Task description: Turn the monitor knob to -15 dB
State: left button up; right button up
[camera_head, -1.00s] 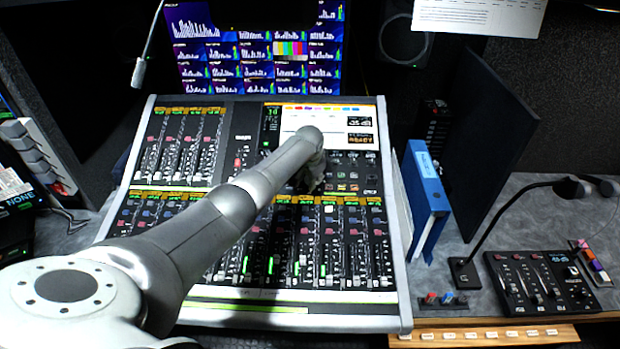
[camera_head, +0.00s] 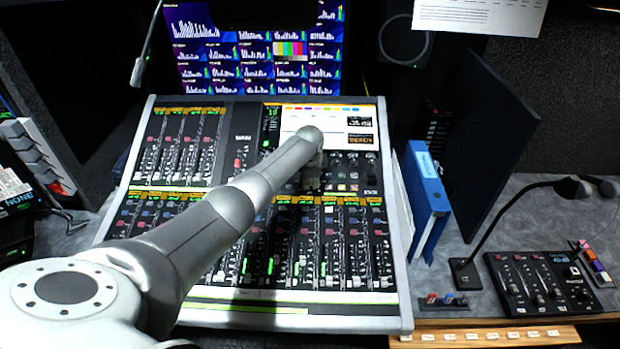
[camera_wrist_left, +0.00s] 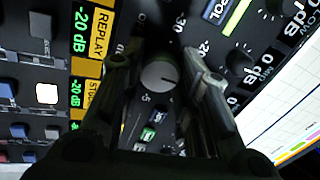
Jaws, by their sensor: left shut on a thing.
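The monitor knob (camera_wrist_left: 158,75) is a round grey knob with a dark pointer line, set in a dark panel with a printed scale around it. It shows between the fingers of my left gripper (camera_wrist_left: 160,84) in the left wrist view, and the gripper is shut on it. The scale marks 30, 20 and 5 are partly readable; the fingers hide others. In the head view my left gripper (camera_head: 311,180) is over the right middle part of the mixing console (camera_head: 405,300), where my arm hides the knob. My right gripper is not in view.
Around the knob are an orange REPLAY label (camera_wrist_left: 99,35), lit buttons and a bright screen (camera_wrist_left: 290,125). Right of the console stand a blue binder (camera_head: 425,190), a gooseneck microphone (camera_head: 515,220) and a small fader box (camera_head: 540,283). A monitor wall (camera_head: 255,70) is behind.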

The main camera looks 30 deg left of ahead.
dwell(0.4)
pick_arm(q)
jog(key=o, duration=1)
jog(key=shift+o, duration=0.2)
jog(key=shift+r, duration=0.2)
jog(key=v, duration=1.1)
jog(key=shift+r, duration=0.3)
jog(key=shift+s+d, duration=0.15)
